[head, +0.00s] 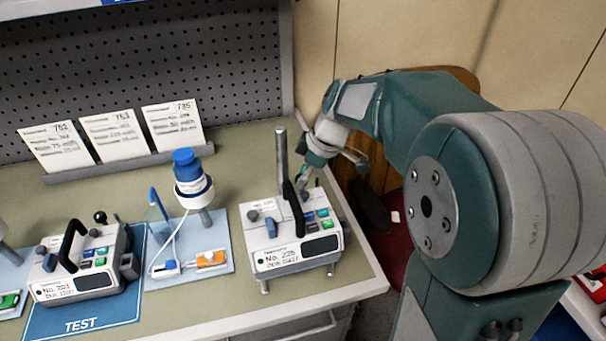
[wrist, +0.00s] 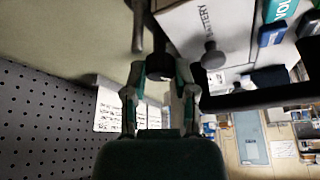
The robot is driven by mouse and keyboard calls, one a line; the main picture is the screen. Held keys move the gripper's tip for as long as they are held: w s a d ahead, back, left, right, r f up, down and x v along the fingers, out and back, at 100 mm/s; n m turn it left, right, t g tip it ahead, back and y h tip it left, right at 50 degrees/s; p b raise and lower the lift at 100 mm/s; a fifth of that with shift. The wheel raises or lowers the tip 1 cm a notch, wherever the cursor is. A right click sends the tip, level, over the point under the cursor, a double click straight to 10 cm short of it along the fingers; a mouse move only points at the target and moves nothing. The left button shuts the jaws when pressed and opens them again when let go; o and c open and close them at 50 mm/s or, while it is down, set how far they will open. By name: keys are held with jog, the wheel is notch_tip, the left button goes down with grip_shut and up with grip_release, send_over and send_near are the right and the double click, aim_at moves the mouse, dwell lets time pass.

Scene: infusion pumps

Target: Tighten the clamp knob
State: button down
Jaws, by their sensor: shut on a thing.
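The pump No. 225 (head: 295,245) stands at the right end of the bench, with a black carrying handle and coloured keys. A grey pole (head: 281,160) rises behind it and also shows in the wrist view (wrist: 138,25). My gripper (head: 303,176) reaches down behind the pump, just right of the pole. In the wrist view its two fingers (wrist: 160,78) are shut on the dark clamp knob (wrist: 159,66), beside the pole. In the head view the knob is too small and too hidden to make out. How tight the clamp is cannot be told.
Pump No. 203 (head: 75,265) sits on a blue TEST mat (head: 130,310) at the left. Three cards (head: 115,135) lean before the pegboard (head: 190,60). The bench's right edge is close to pump No. 225.

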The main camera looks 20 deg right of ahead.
jog(key=m, duration=0.2)
jog(key=m+t+h, duration=0.1)
jog(key=m, duration=0.2)
jog(key=shift+s+a+f+m+t, duration=0.1)
jog(key=shift+s+m+t, duration=0.05)
jog(key=shift+m+t, duration=0.15)
jog(key=m+h, duration=0.1)
jog(key=m, duration=0.1)
jog(key=m+t+h, duration=0.1)
jog(key=m, duration=0.2)
jog(key=shift+a, duration=0.1)
jog(key=shift+m, duration=0.4)
jog(key=shift+c, duration=2)
grip_release()
